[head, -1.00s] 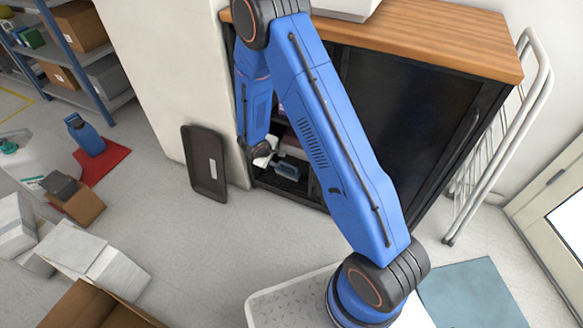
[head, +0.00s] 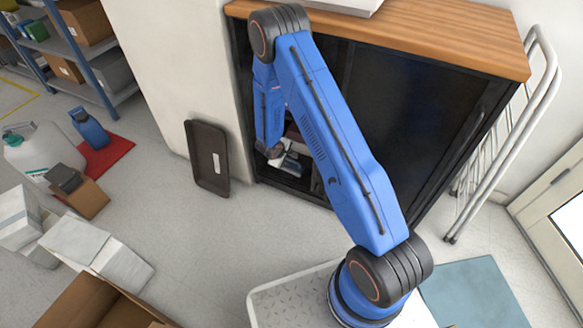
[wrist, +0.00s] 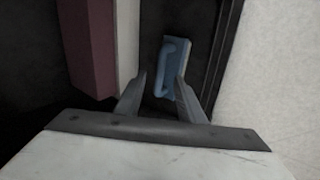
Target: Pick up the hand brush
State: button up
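The hand brush, a blue block with a raised loop-like handle, lies on the cabinet floor. It shows in the wrist view (wrist: 174,62), just beyond and between the fingertips. In the head view it shows only as a small blue-grey patch (head: 291,167) low in the cabinet opening, partly hidden by my gripper. My gripper (wrist: 161,78) is open, with its two grey fingers apart and nothing held. The brush handle lies in line with the gap; I cannot tell whether the fingers flank it in depth. In the head view my gripper (head: 276,154) is at the cabinet opening.
The black cabinet (head: 410,100) has a wooden top and an open left side. A maroon and white object (wrist: 88,45) stands left of the brush, close to the left finger. The cabinet edge (wrist: 222,50) is close on the right. A dark tray (head: 207,160) leans on the wall.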

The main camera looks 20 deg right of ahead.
aim_at(292, 161)
jog(key=x, duration=0.5)
jog(key=shift+s, duration=0.1)
jog(key=shift+c, duration=0.6)
grip_shut()
jog(key=shift+r, duration=0.1)
notch_tip(292, 161, up, 10)
jog(key=c, duration=0.7)
grip_release()
grip_shut()
